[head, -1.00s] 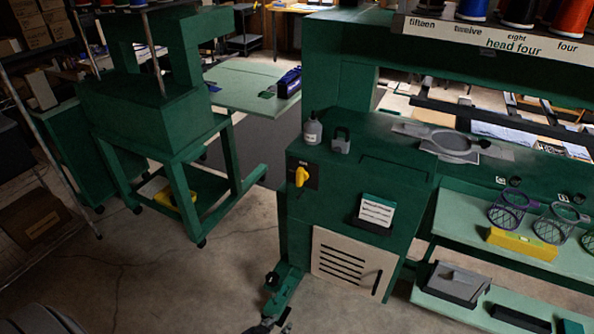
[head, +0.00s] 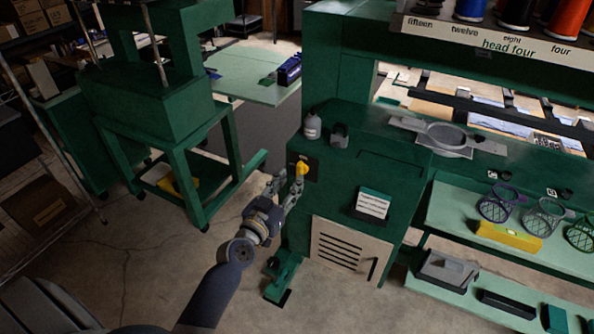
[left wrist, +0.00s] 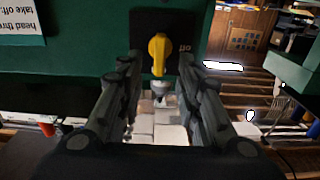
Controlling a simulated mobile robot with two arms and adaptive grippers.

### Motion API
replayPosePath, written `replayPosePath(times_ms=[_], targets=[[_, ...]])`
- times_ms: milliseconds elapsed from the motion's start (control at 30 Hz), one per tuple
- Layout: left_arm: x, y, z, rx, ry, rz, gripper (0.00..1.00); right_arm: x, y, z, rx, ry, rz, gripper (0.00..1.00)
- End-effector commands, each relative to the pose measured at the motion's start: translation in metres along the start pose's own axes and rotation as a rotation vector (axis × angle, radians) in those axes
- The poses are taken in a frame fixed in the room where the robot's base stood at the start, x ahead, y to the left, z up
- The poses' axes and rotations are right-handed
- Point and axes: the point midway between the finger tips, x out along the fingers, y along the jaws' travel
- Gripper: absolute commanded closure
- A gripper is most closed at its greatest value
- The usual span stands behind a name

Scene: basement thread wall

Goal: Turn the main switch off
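The main switch is a yellow rotary knob (head: 302,168) on a black plate on the front of the green machine cabinet. In the left wrist view the knob (left wrist: 158,50) is upright in the picture, with the word "off" upside down to its right. My left gripper (head: 287,182) is just in front of the switch in the head view. Its two fingers are apart, one on each side of the knob in the left wrist view (left wrist: 158,68), with nothing between them that I can see gripped. Whether a finger touches the knob I cannot tell. My right gripper is not in view.
A grey bottle (head: 312,127) and a dark object (head: 339,135) stand on the cabinet top above the switch. A white card (head: 373,203) is on the front to the right. A beige vent panel (head: 347,247) is below. A green stand (head: 160,150) is at left.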

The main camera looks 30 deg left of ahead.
Motion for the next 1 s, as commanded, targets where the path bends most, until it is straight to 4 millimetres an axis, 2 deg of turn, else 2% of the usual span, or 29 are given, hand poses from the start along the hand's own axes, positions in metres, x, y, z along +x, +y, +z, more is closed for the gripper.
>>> replayPosePath(times_ms=[100, 300, 700, 867, 1000], targets=[[0.022, 0.0, -0.001, -0.001, 0.001, 0.001, 0.68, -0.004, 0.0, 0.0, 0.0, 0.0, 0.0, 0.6], [0.044, 0.0, 0.0, -0.001, 0.001, 0.0, 0.68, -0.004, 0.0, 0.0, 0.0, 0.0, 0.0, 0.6], [0.051, 0.0, 0.001, 0.001, -0.001, 0.0, 0.68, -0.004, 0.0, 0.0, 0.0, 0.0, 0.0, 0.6], [0.051, 0.0, 0.001, 0.001, -0.001, 0.0, 1.0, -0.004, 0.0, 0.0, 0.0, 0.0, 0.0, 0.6], [0.051, 0.0, 0.0, 0.0, 0.0, 0.0, 1.0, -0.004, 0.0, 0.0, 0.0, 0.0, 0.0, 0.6]])
